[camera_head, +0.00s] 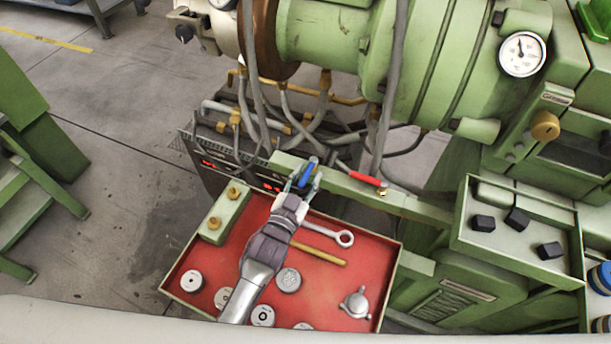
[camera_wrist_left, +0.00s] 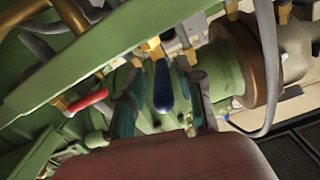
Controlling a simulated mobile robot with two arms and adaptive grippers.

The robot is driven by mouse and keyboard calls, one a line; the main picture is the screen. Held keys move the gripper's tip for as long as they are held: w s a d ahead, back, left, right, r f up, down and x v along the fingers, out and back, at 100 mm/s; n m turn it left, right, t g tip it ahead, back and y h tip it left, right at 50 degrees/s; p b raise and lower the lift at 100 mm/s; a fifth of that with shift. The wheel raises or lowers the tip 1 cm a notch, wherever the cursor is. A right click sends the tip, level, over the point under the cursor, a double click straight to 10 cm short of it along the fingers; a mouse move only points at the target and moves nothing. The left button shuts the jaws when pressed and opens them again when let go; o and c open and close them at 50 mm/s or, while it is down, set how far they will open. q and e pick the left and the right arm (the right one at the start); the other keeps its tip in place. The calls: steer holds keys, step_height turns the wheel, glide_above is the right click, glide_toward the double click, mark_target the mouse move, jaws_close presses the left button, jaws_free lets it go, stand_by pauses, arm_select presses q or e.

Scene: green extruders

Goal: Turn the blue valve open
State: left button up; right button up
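The blue valve handle (camera_head: 307,173) is on the green beam of the machine, above the red tray, near the middle of the head view. In the left wrist view the blue handle (camera_wrist_left: 163,88) hangs lengthwise between my two fingers. My left gripper (camera_head: 304,183) reaches up over the tray, and its fingertips are around the handle. In the left wrist view the left gripper (camera_wrist_left: 162,105) has its fingers apart, with a visible gap on each side of the handle. A red valve handle (camera_head: 361,178) sits to the right on the same beam. My right gripper is not in view.
The red tray (camera_head: 377,262) below holds a wrench (camera_head: 325,235), a brass rod (camera_head: 318,253) and several round metal parts. Hoses (camera_head: 390,90) hang behind the valves. A green tray with black blocks (camera_head: 550,275) stands at the right. Floor is open at the left.

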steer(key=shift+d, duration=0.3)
arm_select(q)
steer(key=shift+s+a+f, duration=0.1)
steer(key=shift+s+a, duration=0.15)
steer(key=shift+s, duration=0.25)
steer(key=v, duration=1.1)
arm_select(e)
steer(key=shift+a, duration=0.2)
